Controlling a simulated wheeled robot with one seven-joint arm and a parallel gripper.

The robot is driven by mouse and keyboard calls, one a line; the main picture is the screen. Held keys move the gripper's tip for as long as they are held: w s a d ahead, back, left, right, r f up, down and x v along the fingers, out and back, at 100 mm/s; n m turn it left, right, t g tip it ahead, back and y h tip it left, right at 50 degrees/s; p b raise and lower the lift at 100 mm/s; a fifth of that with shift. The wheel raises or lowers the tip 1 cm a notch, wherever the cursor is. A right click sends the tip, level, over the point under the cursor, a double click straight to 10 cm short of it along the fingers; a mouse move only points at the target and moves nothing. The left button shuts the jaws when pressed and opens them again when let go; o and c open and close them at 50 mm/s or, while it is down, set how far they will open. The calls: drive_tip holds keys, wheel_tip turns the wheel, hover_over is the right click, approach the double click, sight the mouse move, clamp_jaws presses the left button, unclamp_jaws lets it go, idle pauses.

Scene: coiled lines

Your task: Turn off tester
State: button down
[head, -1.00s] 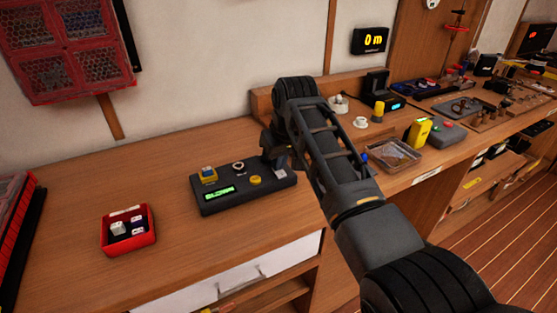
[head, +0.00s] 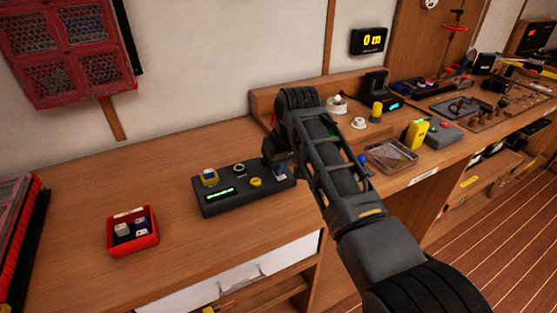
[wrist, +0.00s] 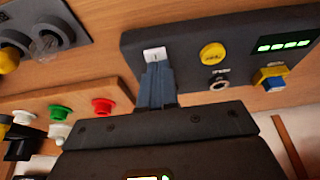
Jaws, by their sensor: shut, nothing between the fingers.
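The tester (head: 240,201) is a dark box on the wooden bench, with a lit green display (head: 220,194), a yellow round button (head: 256,183), a dark knob-like socket and a blue-and-yellow switch. It also shows in the wrist view (wrist: 185,48), with a small white switch plate (wrist: 155,53) at its left end. My gripper (wrist: 156,66) is shut and empty. Its fingertips are right at the white plate and cover its lower part; I cannot tell whether they touch it.
A red bin (head: 132,244) with small blocks stands at the left. A tray (head: 391,157), a yellow device (head: 417,134) and a raised ledge with buttons lie right of my arm. In the wrist view, red, green and white buttons (wrist: 103,106) are close left of the gripper.

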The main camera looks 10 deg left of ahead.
drive_tip(key=shift+s+d+f, duration=0.15)
drive_tip(key=shift+s+f, duration=0.05)
drive_tip(key=shift+f, duration=0.2)
wheel_tip(320, 180, up, 5)
drive_tip(key=p, duration=0.3)
drive_tip(key=b+v, duration=0.1)
drive_tip(key=v, duration=0.8)
drive_tip(key=shift+d+r+b, duration=0.15)
drive_tip(key=shift+r+b, duration=0.2)
drive_tip(key=shift+b, duration=0.05)
drive_tip(key=shift+s, duration=0.15)
